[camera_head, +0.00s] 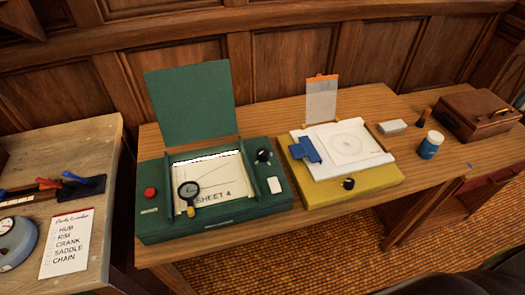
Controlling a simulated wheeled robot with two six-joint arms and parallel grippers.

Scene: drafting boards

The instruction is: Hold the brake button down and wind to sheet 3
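A green drafting box (215,228) stands on the left part of the wooden table, its green lid (192,103) raised upright. Its window shows a paper sheet (218,175) labelled "SHEET 4". A red round button (150,193) is on the left of its top. A black knob with a pale mark (263,155) is at the right, with a white block or switch (274,185) in front of it. I cannot read which button is the brake. A round black-rimmed lens or dial (188,191) lies over the sheet's left side. Neither of my grippers is in view.
A yellow drafting board (350,190) with a blue clamp-like piece (305,150) stands right of the green box. Farther right are a grey block (393,127), a blue jar (431,145) and a brown case (480,113). A left bench holds a handwritten parts list (67,243) and tools.

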